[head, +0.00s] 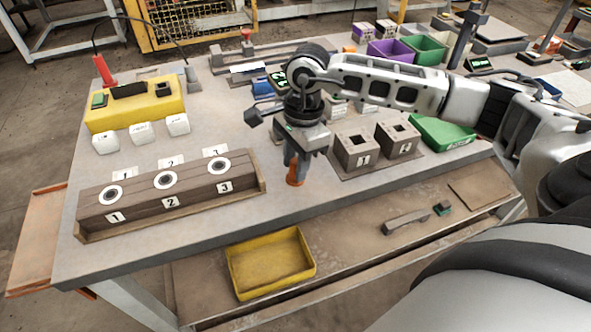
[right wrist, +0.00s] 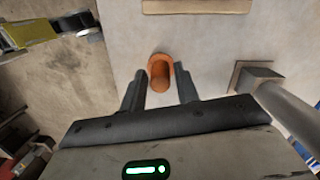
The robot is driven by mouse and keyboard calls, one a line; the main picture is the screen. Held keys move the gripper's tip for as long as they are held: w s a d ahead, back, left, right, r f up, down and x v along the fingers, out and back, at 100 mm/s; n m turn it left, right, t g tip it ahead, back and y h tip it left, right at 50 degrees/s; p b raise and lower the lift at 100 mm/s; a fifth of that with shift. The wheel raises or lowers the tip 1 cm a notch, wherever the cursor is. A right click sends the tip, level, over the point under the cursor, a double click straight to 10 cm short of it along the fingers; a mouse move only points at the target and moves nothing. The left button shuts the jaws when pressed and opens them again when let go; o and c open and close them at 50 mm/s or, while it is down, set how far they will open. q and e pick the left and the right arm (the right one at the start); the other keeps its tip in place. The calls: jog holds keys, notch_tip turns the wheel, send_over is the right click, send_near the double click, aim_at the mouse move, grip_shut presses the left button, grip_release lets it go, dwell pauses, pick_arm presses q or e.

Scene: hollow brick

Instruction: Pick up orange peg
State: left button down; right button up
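The orange peg (head: 295,172) stands on the table near its front edge, just below my right gripper in the head view. My left gripper is not in view.
A wooden block with holes numbered 1 to 3 (head: 170,195) lies to the left. Hollow brown bricks (head: 355,150) stand to the right of the gripper. A yellow bin (head: 270,262) sits on the lower shelf. The tabletop (head: 235,140) between the block and gripper is clear.

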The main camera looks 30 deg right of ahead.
grip_shut()
jog(key=shift+r, duration=0.1)
